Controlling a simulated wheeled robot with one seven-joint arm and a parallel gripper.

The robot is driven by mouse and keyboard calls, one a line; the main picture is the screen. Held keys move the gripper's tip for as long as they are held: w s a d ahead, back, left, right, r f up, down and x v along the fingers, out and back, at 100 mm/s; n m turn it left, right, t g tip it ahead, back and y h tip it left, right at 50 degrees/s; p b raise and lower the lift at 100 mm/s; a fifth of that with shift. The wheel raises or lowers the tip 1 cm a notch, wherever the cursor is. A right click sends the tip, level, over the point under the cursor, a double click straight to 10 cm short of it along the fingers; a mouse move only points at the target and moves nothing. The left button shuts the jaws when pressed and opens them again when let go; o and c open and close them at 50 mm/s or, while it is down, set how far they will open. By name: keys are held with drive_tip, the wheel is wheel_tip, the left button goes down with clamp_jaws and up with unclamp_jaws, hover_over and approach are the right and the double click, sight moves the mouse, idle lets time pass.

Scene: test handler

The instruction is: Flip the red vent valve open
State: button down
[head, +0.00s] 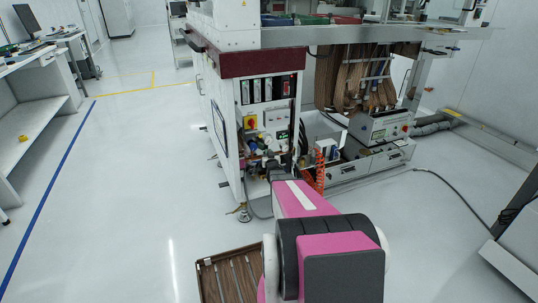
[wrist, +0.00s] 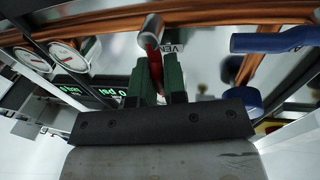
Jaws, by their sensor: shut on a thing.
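The red vent valve handle (wrist: 154,62) shows in the wrist view, running down from a metal valve body (wrist: 152,28) on a copper pipe. A partly hidden label (wrist: 173,47) reading "VEN" is beside it. My gripper (wrist: 157,76) has dark green fingers on either side of the red handle and is shut on it. The handle's lower end is hidden between the fingers. In the head view my arm reaches to the lower front of the white machine; the red valve cannot be made out there.
A blue lever (wrist: 272,40) and a blue knob (wrist: 244,97) are right of my gripper. Two round gauges (wrist: 68,56) and a green digital display (wrist: 84,91) are at the left. Copper pipe (wrist: 215,15) crosses above. An orange coiled hose (head: 320,172) hangs right of my arm.

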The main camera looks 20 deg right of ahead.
drive_tip(key=c, duration=1.2)
unclamp_jaws()
drive_tip(key=shift+s, duration=0.15)
drive_tip(key=s, duration=0.3)
drive_tip(key=s+a, duration=0.1)
drive_tip(key=s, duration=0.6)
drive_tip(key=shift+s+a+f, duration=0.2)
drive_tip(key=shift+a+f, duration=0.15)
drive_tip(key=shift+a, duration=0.05)
